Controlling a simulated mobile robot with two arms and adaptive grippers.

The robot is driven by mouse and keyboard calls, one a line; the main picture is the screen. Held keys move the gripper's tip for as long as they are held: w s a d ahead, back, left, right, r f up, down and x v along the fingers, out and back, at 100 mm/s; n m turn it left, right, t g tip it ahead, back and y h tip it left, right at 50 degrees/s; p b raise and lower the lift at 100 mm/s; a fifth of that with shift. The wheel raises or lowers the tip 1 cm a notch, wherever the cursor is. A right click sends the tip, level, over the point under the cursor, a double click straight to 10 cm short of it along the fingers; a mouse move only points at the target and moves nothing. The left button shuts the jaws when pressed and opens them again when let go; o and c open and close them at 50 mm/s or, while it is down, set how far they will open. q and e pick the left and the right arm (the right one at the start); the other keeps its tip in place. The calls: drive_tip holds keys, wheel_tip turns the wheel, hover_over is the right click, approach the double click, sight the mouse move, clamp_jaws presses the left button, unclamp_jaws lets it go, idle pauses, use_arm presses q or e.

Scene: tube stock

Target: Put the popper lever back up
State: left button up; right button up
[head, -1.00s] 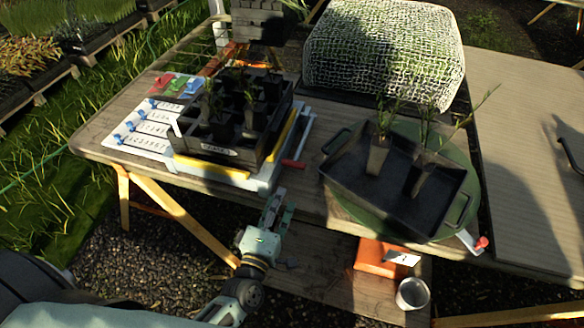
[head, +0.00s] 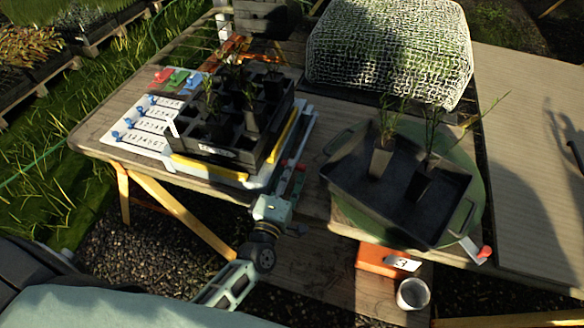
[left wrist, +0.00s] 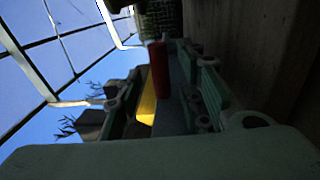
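The tube popper has a white base (head: 262,182) with yellow strips and stands on the wooden table left of centre. A black crate (head: 218,152) of dark tubes, some with seedlings, sits on it. The popper's red lever (head: 288,163) lies low along the right side of the base, partly hidden by my gripper in the head view. My left gripper (head: 295,173) reaches over the table's front edge at the lever. In the left wrist view, the red lever (left wrist: 158,68) shows upright between the two parted fingers (left wrist: 162,90); contact cannot be told. My right gripper is not in view.
A black tray (head: 345,187) with two potted seedlings sits on a green turntable (head: 477,190) at right, with a red-tipped tab (head: 485,252). A numbered white board (head: 140,128) lies left. A mesh-covered block (head: 388,50) stands behind. An orange box (head: 378,258) and metal cup (head: 412,293) are below.

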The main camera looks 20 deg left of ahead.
use_arm(q)
drive_tip(key=shift+w, duration=0.85)
drive_tip(key=shift+c, duration=0.5)
clamp_jaws()
